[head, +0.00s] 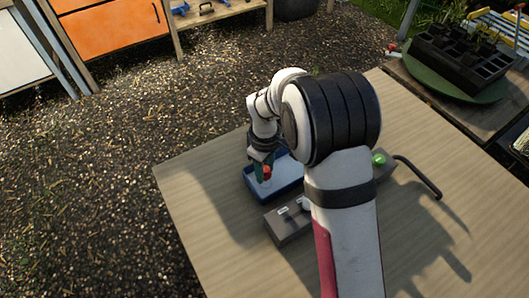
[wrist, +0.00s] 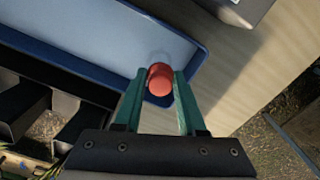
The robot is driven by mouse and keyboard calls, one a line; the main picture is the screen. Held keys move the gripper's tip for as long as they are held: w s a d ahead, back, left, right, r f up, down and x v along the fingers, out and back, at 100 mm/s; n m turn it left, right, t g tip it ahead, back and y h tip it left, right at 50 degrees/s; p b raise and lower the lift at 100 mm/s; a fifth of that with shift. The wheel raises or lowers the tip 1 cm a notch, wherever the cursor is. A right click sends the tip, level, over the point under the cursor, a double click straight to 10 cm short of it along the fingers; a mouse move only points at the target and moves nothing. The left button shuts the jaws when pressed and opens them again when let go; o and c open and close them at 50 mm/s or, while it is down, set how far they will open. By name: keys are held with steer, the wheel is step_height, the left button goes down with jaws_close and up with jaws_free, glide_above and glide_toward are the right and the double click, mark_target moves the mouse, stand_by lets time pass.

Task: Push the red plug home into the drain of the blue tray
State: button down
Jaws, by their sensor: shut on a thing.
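The blue tray (head: 251,184) lies on the wooden table, partly hidden behind my arm in the head view. In the wrist view its blue rim (wrist: 60,67) and pale inside (wrist: 90,35) show. The red plug (head: 267,172) is over the tray's near-left part. In the wrist view the red plug (wrist: 159,80) sits between the green fingertips of my gripper (wrist: 158,88), near the tray's corner. My gripper is shut on the plug. The drain is hidden, so I cannot tell whether the plug is in it.
A grey box (head: 287,228) with a green button (head: 379,159) stands right beside the tray, partly behind my arm. A black bent rod (head: 420,178) is at its far end. The table (head: 205,195) is bare to the left. A seedling tray (head: 460,60) stands at the back right.

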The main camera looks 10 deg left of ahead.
steer(key=shift+f, duration=2.2)
steer(key=shift+c, duration=2)
jaws_free()
steer(key=shift+s+a+f, duration=0.1)
step_height(320, 180, up, 16)
steer(key=shift+r, duration=0.2)
